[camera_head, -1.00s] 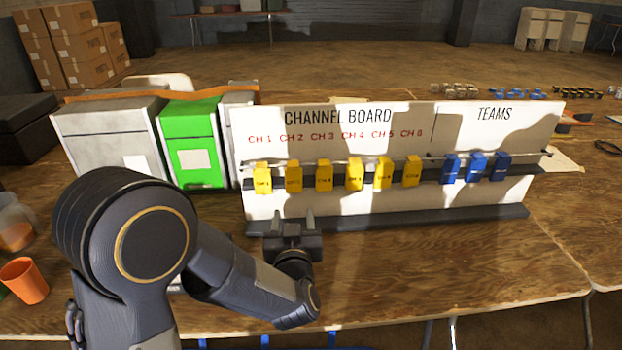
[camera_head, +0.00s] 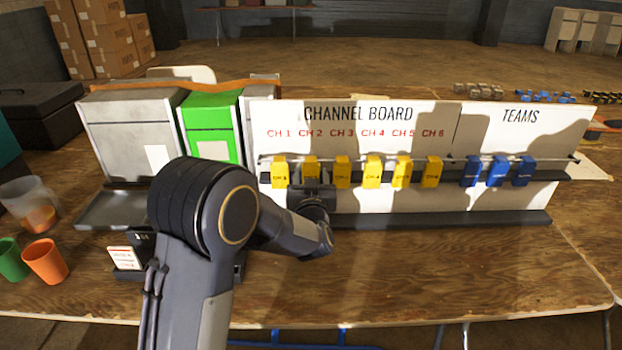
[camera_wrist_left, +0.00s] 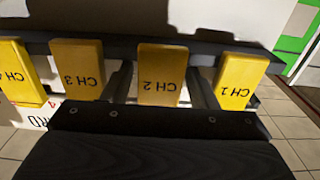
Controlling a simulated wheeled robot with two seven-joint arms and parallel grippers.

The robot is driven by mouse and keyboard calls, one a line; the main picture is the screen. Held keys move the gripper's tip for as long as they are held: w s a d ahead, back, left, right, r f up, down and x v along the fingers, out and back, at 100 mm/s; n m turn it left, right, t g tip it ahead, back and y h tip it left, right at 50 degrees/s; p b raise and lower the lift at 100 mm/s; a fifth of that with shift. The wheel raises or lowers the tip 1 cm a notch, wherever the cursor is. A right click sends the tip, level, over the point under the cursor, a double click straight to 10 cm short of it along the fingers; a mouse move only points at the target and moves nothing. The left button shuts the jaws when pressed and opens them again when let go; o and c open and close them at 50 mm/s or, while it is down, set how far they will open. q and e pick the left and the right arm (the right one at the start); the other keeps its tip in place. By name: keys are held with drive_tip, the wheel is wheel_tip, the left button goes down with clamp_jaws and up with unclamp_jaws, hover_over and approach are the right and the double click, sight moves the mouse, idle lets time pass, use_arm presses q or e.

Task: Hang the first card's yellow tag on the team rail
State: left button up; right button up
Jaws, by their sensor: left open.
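Several yellow tags hang in a row on the channel board (camera_head: 390,208), under the CH 1 to CH 6 labels. My left gripper (camera_head: 312,185) is open at the CH 2 tag (camera_head: 311,168). In the left wrist view the CH 2 tag (camera_wrist_left: 161,75) stands between the two open fingers, with the CH 1 tag (camera_wrist_left: 240,80) and CH 3 tag (camera_wrist_left: 79,68) outside them. The team rail (camera_head: 551,160) is at the right under TEAMS, with blue tags (camera_head: 498,171) on it. A card (camera_head: 125,258) stands at the lower left, partly beside my arm; its text is too small to read.
A grey box (camera_head: 128,125) and a green box (camera_head: 208,115) stand left of the board. An orange cup (camera_head: 46,261), a green cup (camera_head: 10,262) and a clear jug (camera_head: 28,200) are at the far left. The table (camera_head: 450,270) in front of the board is clear.

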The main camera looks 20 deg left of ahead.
use_arm(q)
drive_tip(key=c, duration=0.7)
drive_tip(key=shift+r+p, duration=0.6)
drive_tip(key=shift+r, duration=0.35)
drive_tip(key=shift+c, duration=0.2)
drive_tip(key=b+v, duration=0.1)
drive_tip(key=v, duration=0.9)
